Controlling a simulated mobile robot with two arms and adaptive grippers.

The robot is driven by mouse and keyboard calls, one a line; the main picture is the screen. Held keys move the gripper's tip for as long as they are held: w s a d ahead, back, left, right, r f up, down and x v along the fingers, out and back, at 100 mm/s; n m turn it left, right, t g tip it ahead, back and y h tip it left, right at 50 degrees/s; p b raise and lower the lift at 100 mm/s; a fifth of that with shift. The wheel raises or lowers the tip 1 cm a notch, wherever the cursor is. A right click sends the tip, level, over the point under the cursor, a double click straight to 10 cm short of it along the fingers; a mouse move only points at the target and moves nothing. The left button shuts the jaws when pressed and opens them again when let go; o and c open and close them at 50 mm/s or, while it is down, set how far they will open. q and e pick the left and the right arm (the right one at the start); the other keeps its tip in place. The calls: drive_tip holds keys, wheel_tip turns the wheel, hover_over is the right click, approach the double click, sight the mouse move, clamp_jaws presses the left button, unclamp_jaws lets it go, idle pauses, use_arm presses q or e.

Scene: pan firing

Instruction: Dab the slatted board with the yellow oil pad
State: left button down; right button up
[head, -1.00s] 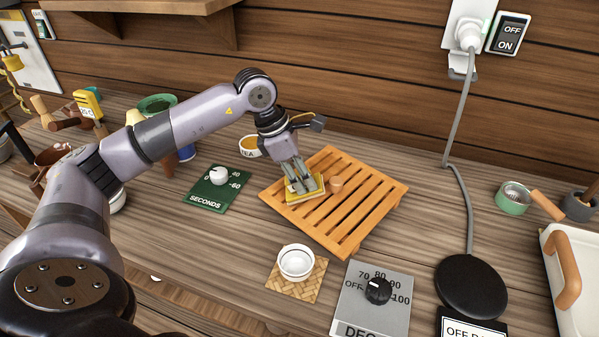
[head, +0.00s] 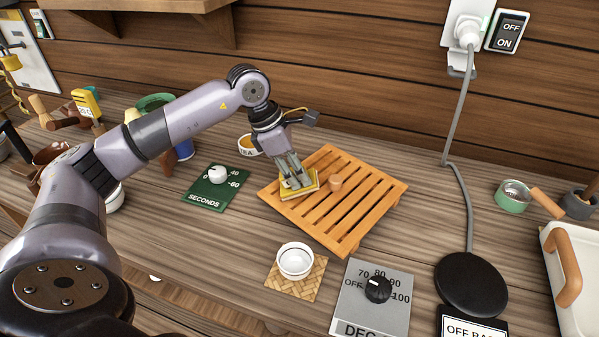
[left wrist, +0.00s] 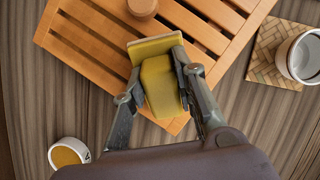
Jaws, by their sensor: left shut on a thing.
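The slatted board (head: 350,221) is an orange wooden rack lying on the counter at the middle of the head view. Its slats also fill the top of the left wrist view (left wrist: 85,45). My left gripper (head: 294,183) is shut on the yellow oil pad (head: 303,192), over the board's left corner. In the left wrist view the pad (left wrist: 155,50) sits between the two fingers and looks to be at the slats; I cannot tell whether it touches them. My right gripper is not in view.
A white cup (head: 295,260) on a woven mat, a green seconds dial (head: 212,190), a grey temperature dial (head: 370,300) and a yellow-filled bowl (head: 249,146) surround the board. Bare counter lies right of it.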

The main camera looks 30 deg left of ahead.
use_arm(q)
drive_tip(key=shift+d+f, duration=0.1)
drive_tip(key=shift+d, duration=0.05)
drive_tip(key=shift+s+d, duration=0.15)
drive_tip(key=shift+d, duration=0.45)
drive_tip(key=shift+a, duration=0.1)
drive_tip(key=shift+w+a, duration=0.2)
drive_tip(key=shift+a, duration=0.55)
drive_tip(key=shift+d, duration=0.2)
drive_tip(key=shift+s+d, duration=0.2)
drive_tip(key=shift+d, duration=0.55)
